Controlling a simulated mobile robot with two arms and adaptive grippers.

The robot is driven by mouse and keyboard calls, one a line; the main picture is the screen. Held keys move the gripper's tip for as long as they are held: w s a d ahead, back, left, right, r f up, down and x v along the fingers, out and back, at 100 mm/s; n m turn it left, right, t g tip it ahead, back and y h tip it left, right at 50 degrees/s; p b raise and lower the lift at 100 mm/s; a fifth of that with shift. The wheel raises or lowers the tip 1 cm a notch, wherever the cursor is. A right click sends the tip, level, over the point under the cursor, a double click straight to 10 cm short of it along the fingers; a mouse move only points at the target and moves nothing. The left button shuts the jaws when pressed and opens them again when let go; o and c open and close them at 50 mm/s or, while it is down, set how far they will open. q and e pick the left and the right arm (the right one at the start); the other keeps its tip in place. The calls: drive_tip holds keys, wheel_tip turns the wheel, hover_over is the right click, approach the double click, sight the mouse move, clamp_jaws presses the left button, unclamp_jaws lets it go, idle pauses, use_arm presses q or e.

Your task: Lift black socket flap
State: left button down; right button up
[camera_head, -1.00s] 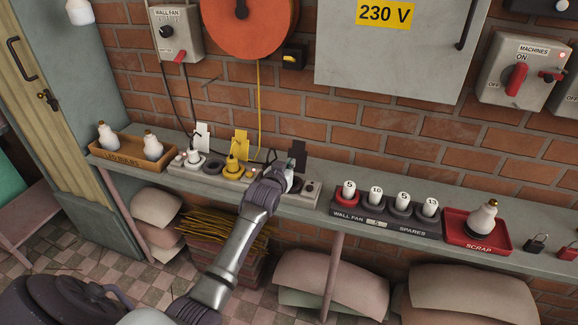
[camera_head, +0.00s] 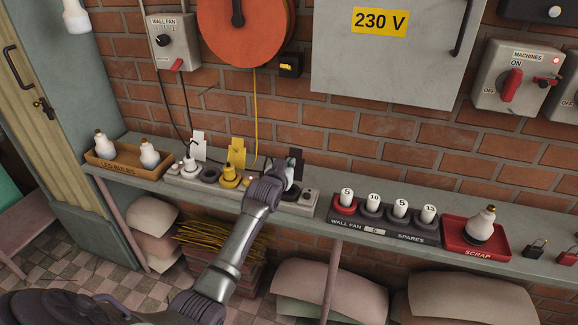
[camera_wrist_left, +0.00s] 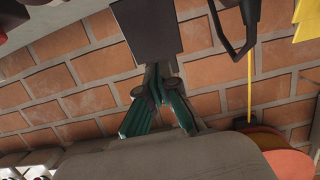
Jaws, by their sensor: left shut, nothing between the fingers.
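The black socket flap (camera_head: 297,156) stands upright at the back of the grey socket strip (camera_head: 312,200). In the left wrist view, which is upside down, the flap (camera_wrist_left: 145,30) is a dark plate at the top. My left gripper (camera_head: 291,170) is at the flap's socket, just in front of the flap. Its dark green fingers (camera_wrist_left: 158,88) are shut with nothing between them, close to the flap's edge. I cannot tell whether they touch it. The black socket is largely hidden by my wrist. My right gripper is out of view.
Left along the strip are a yellow flap (camera_head: 236,150), a white flap (camera_head: 198,144) and plugs with cables. The spares rack (camera_head: 383,226) and red scrap tray (camera_head: 457,243) stand to the right. A brick wall (camera_head: 400,125) is close behind.

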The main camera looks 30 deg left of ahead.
use_arm(q)
drive_tip(key=shift+r+b+x, duration=0.25)
drive_tip(key=shift+b+x, duration=0.6)
drive_tip(key=shift+x, duration=0.3)
drive_tip(key=shift+s+d+r+p, duration=0.1)
drive_tip(key=shift+s+r+p, duration=0.15)
drive_tip(key=shift+p, duration=0.3)
drive_tip(key=p+v, duration=0.7)
drive_tip(key=shift+s+p, duration=0.35)
drive_tip(key=shift+f, duration=0.15)
